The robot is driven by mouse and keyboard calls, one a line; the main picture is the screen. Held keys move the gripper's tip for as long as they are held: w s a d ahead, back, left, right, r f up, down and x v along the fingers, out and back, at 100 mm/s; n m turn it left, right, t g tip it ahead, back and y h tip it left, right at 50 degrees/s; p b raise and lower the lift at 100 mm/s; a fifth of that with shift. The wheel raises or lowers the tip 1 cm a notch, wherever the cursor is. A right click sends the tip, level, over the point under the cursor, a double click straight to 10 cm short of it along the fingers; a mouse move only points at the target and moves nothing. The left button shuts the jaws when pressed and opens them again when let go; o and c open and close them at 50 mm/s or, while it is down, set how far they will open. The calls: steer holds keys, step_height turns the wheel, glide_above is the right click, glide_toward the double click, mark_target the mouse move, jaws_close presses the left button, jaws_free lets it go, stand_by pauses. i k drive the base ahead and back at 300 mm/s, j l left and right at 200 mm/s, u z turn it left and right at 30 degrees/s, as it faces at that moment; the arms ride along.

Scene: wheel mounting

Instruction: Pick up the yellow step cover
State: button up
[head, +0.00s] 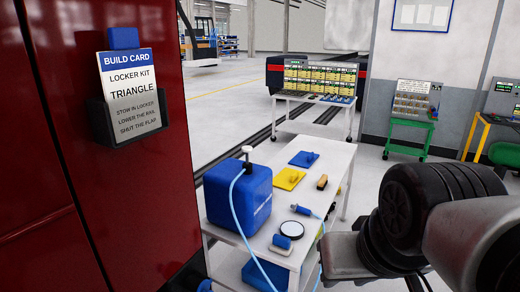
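The yellow step cover (288,179) appears to be the flat yellow plate with a small raised grip on top. It lies flat on the white cart top (328,164), right of a blue box-shaped unit (243,200). A similar blue plate (303,158) lies just behind it, apart from it. My arm fills the lower right of the head view, to the right of the cart.
A small yellow-and-black block (322,182), a blue-handled tool (300,209), a round white disc (292,230) and a blue-and-white piece (281,243) lie on the cart. A pale blue hose (240,222) hangs from the blue unit. A red locker (150,190) stands at left.

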mark_target(288, 179)
steer(key=i+l+u, duration=0.1)
steer(key=u, duration=0.25)
steer(key=i+l+u, duration=0.1)
steer(key=u, duration=0.3)
steer(key=l+u, duration=0.2)
steer(key=u, duration=0.15)
steer(key=i+l+u, duration=0.2)
steer(key=l, duration=0.15)
steer(key=l+u, duration=0.15)
steer(key=l, duration=0.25)
steer(key=i+l+u, duration=0.2)
steer(key=l, duration=0.2)
steer(key=l+u, duration=0.2)
steer(key=l, duration=0.85)
steer(key=l+u, duration=0.15)
steer(key=l, duration=2)
steer(key=k+l, duration=0.1)
steer(key=l, duration=0.95)
